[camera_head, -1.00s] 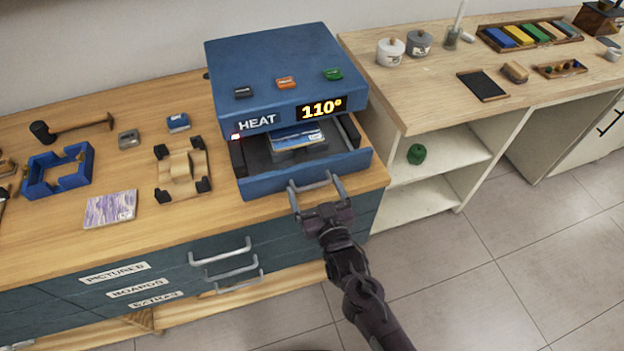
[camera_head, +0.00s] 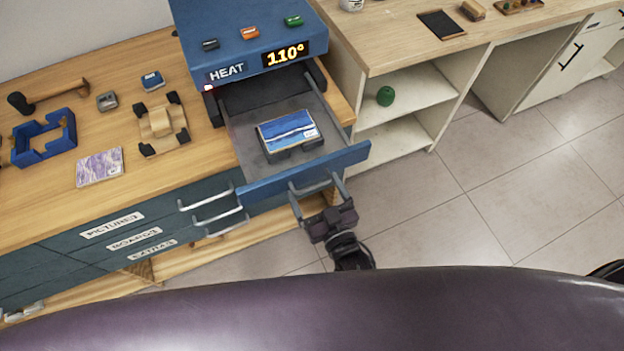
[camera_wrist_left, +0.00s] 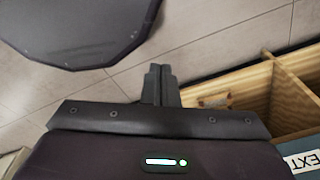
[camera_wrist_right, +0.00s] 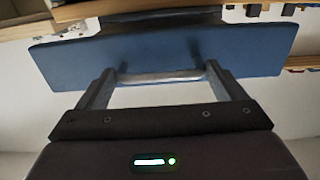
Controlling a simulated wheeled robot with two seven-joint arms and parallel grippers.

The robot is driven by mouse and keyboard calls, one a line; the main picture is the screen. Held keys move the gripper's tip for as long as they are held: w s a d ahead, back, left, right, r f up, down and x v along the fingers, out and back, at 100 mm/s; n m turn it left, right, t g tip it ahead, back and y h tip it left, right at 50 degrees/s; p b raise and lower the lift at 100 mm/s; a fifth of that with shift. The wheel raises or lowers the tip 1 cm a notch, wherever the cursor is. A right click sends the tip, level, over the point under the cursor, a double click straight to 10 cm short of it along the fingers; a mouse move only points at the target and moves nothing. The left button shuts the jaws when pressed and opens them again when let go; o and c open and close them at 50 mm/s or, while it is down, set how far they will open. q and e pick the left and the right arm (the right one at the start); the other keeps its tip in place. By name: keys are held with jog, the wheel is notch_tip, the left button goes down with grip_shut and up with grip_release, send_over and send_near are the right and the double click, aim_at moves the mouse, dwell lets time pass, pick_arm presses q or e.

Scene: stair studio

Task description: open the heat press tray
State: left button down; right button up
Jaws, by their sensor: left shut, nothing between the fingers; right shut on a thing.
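The blue heat press (camera_head: 250,50) stands on the wooden bench, with its display reading 110°. Its tray (camera_head: 240,140) is pulled well out of the body toward me. A blue-and-white picture block (camera_head: 288,130) lies in the tray. The tray's front panel (camera_head: 270,176) carries a grey handle (camera_wrist_right: 160,77). My right gripper (camera_head: 318,208) is shut on that handle; in the right wrist view its fingers stand at both ends of the bar. My left gripper (camera_wrist_left: 160,80) is shut and empty, low beside the bench's open wooden shelving, and does not show in the head view.
A blue frame (camera_head: 44,137), a hammer (camera_head: 48,95), a wooden jig (camera_head: 160,122) and a purple picture tile (camera_head: 99,166) lie left of the press. Drawers with grey handles (camera_head: 212,207) are below. Floor on the right is clear.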

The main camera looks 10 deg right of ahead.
jog(key=shift+w+d, duration=0.1)
jog(key=shift+d, duration=0.05)
jog(key=o, duration=1.1)
pick_arm(q)
jog(key=shift+s, duration=0.65)
notch_tip(320, 180, down, 2)
jog(key=shift+a+f+b, duration=0.1)
jog(key=shift+b, duration=0.95)
pick_arm(e)
jog(key=v, duration=0.8)
pick_arm(q)
jog(key=shift+w, duration=0.1)
